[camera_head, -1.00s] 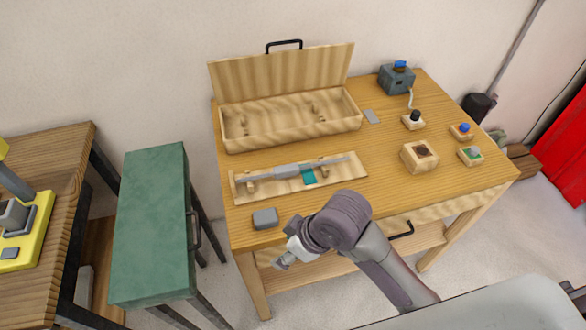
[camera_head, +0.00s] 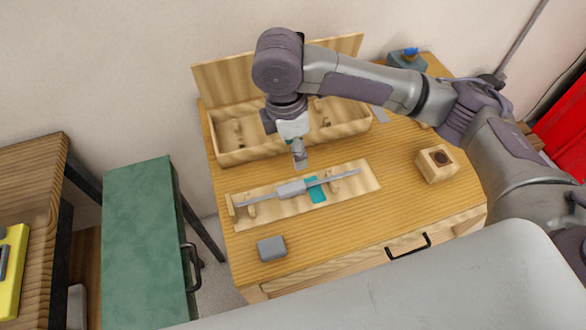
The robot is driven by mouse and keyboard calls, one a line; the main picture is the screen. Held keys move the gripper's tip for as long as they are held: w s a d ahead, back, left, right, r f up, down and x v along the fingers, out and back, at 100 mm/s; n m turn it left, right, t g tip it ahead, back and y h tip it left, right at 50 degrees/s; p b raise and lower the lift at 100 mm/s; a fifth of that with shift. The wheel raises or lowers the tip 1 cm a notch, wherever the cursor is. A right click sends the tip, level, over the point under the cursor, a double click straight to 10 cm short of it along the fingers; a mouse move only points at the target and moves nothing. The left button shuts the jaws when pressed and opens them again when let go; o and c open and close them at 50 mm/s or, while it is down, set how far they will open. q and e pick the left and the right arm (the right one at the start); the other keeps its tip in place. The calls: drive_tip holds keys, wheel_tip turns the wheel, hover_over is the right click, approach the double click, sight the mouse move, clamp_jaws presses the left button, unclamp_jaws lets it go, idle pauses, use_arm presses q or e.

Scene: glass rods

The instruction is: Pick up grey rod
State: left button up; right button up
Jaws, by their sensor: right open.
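The grey rod (camera_head: 333,178) lies lengthwise on a wooden rack (camera_head: 368,177) on the table, resting on small wooden supports. A thicker light-grey sleeve (camera_head: 291,190) sits around its middle, and a teal piece (camera_head: 316,190) lies beside the sleeve, under the rod. My right gripper (camera_head: 300,163) points down just above and behind the rod's middle, apart from it. It is open and empty, though its fingers are small and partly merged in this view. My left gripper is not in view.
An open wooden box (camera_head: 232,158) with its lid up stands behind the rack, partly hidden by my right arm. A grey block (camera_head: 271,248) lies at the table's front left. A wooden block with a dark round top (camera_head: 437,164) stands right.

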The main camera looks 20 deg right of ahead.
hover_over(301, 184)
drive_tip(key=s, duration=0.1)
drive_tip(key=f, duration=0.5)
drive_tip(key=shift+s+a+f+p, duration=0.1)
drive_tip(key=shift+a+f+p, duration=0.2)
drive_tip(key=shift+p, duration=0.05)
drive_tip(key=shift+w+f, duration=0.2)
drive_tip(key=shift+f, duration=0.3)
drive_tip(key=shift+w+f, duration=0.15)
drive_tip(key=shift+f, duration=0.3)
drive_tip(key=shift+d+f+p, duration=0.1)
drive_tip(key=shift+f+p, duration=0.25)
drive_tip(key=shift+f, duration=0.2)
drive_tip(key=f, duration=0.2)
drive_tip(key=f+p, duration=0.1)
drive_tip(key=shift+w+d+f, duration=0.15)
drive_tip(key=shift+w+f, duration=0.1)
drive_tip(key=shift+f, duration=0.3)
drive_tip(key=c, duration=0.9)
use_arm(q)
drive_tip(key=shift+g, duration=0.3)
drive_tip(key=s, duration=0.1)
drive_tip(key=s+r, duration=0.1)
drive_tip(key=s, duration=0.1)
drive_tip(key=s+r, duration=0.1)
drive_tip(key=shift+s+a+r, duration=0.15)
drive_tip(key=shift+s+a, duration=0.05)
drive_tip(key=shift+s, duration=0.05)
use_arm(e)
clamp_jaws()
